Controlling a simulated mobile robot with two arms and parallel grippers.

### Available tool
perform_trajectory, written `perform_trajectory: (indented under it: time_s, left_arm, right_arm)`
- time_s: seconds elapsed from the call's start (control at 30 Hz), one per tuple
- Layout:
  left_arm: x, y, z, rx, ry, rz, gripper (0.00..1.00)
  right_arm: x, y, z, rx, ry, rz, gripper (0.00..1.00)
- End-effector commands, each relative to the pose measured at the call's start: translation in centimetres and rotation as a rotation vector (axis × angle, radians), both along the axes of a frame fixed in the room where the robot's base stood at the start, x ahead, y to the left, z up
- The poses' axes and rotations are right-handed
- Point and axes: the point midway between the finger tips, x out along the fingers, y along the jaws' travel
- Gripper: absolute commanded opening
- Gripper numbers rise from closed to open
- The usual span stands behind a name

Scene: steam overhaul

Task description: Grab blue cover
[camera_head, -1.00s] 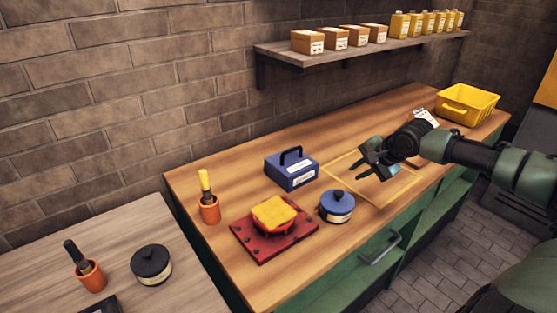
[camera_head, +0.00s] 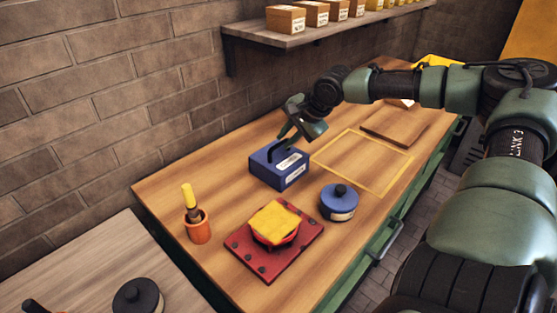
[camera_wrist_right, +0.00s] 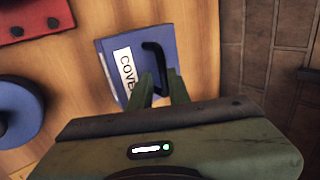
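The blue cover (camera_head: 272,174) is a box-like block with a black handle on top and a white label on its side. It sits on the wooden bench near the wall. In the right wrist view the cover (camera_wrist_right: 118,38) shows its handle and a label reading "COVE…". My right gripper (camera_head: 291,138) is just above the handle. In the wrist view its two fingers (camera_wrist_right: 161,84) are apart, with the handle's end close to the gap between them. I cannot tell whether they touch it. My left gripper is not in view.
A blue lidded pot (camera_head: 339,203) and a red plate (camera_head: 285,262) with a yellow-topped part stand in front of the cover. An orange cup (camera_head: 198,228) with a yellow-handled tool is at left. A yellow outline (camera_head: 376,187) marks clear bench at right. A shelf (camera_head: 300,38) hangs above.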

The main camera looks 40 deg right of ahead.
Motion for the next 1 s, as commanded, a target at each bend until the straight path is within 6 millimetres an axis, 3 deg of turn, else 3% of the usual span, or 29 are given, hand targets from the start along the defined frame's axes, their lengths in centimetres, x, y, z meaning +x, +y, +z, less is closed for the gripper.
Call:
perform_trajectory:
  time_s: [0.53,0.87,0.93,1.0]
  left_arm:
    - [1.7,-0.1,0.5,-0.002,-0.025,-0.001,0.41]
    - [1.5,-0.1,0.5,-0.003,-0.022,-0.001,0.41]
    - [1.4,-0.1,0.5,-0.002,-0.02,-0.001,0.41]
    - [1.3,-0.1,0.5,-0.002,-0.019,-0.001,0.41]
  right_arm:
    - [2.8,0.2,-4.0,-0.003,0.002,0.001,0.18]
    - [3.1,0.3,-4.4,0.0,-0.002,0.001,0.18]
    - [3.1,0.3,-4.4,0.0,-0.002,0.001,0.01]
    - [3.1,0.3,-4.4,0.0,-0.001,0.001,0.0]
